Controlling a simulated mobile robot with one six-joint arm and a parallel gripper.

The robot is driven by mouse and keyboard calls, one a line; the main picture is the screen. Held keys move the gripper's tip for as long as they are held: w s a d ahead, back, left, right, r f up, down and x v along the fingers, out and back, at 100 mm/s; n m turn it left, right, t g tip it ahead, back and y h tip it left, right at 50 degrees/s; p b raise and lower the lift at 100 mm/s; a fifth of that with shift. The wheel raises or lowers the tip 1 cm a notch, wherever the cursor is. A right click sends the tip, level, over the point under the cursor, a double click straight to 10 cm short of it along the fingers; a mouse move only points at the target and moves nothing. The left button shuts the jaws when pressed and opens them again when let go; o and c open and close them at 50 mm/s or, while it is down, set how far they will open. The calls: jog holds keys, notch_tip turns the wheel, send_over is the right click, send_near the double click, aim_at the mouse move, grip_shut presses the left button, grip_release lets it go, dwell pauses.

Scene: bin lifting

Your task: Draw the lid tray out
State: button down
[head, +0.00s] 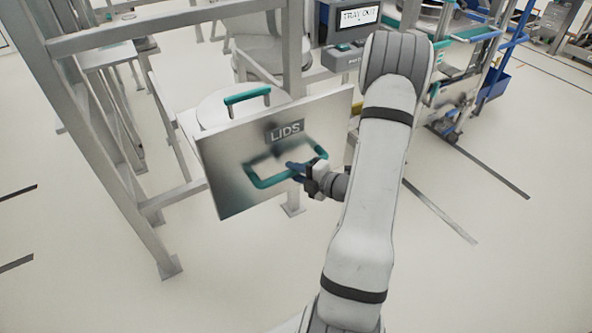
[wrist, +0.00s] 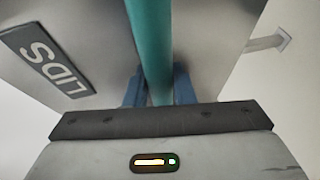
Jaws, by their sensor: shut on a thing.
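The lid tray has a grey metal front panel (head: 228,168) with a dark LIDS label (head: 285,131). A teal bar handle (head: 262,183) stands out from the panel below the label. My gripper (head: 297,169) is shut on this handle near its middle. In the wrist view the teal handle (wrist: 150,45) runs between my two blue fingers (wrist: 158,92), and the LIDS label (wrist: 48,62) shows to the left. Behind the panel, a white round lid (head: 215,108) with a teal handle on top (head: 247,95) lies in the tray. The panel hides most of the tray's inside.
A grey metal frame (head: 95,140) stands at the left of the tray, with a post behind it. A small display reading TRAY OUT (head: 358,17) is above. A blue bin (head: 493,86) and carts stand at the upper right. The floor (head: 130,300) in front is clear.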

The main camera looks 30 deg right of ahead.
jog(key=c, duration=1.2)
grip_release()
jog(key=shift+c, duration=0.2)
jog(key=v, duration=0.7)
jog(key=shift+s, duration=0.3)
jog(key=shift+d+r, duration=0.1)
jog(key=shift+d, duration=0.1)
